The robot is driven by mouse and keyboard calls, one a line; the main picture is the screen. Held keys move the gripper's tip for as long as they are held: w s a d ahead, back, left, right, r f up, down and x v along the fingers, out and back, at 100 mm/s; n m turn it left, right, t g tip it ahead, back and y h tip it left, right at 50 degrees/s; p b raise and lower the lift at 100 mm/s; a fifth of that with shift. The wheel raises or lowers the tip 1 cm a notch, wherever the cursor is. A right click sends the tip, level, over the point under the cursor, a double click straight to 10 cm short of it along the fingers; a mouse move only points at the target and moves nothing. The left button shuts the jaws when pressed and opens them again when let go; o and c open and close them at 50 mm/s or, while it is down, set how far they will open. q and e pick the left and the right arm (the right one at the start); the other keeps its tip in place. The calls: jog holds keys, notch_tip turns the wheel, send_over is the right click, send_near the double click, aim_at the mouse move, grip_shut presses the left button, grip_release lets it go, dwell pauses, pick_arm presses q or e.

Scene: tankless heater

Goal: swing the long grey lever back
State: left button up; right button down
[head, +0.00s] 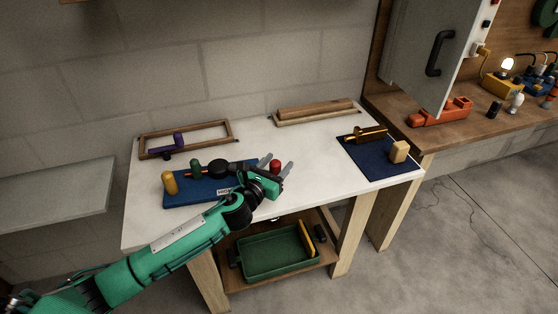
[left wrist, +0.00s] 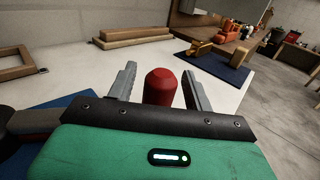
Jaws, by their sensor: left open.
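A blue board (head: 210,199) lies on the white table with a yellow knob (head: 170,183), a green knob (head: 196,168) and a dark round part (head: 218,166). A dark grey bar (head: 244,165) runs right from the round part toward a red knob (head: 275,166); my gripper hides where they would meet. My left gripper (head: 277,167) is open, with one finger on each side of the red knob. In the left wrist view the red knob (left wrist: 160,86) stands upright between the spread fingers, with gaps on both sides. My right gripper is not in view.
A wooden frame (head: 228,130) with a purple tool (head: 166,150) lies at the back left. Wooden bars (head: 315,112) lie at the back. A navy mat (head: 372,169) with a tan block (head: 399,151) is at right. A green tray (head: 262,269) sits on the lower shelf.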

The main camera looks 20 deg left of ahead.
pick_arm(q)
jog(key=shift+w+d, duration=0.2)
jog(key=shift+w, duration=0.5)
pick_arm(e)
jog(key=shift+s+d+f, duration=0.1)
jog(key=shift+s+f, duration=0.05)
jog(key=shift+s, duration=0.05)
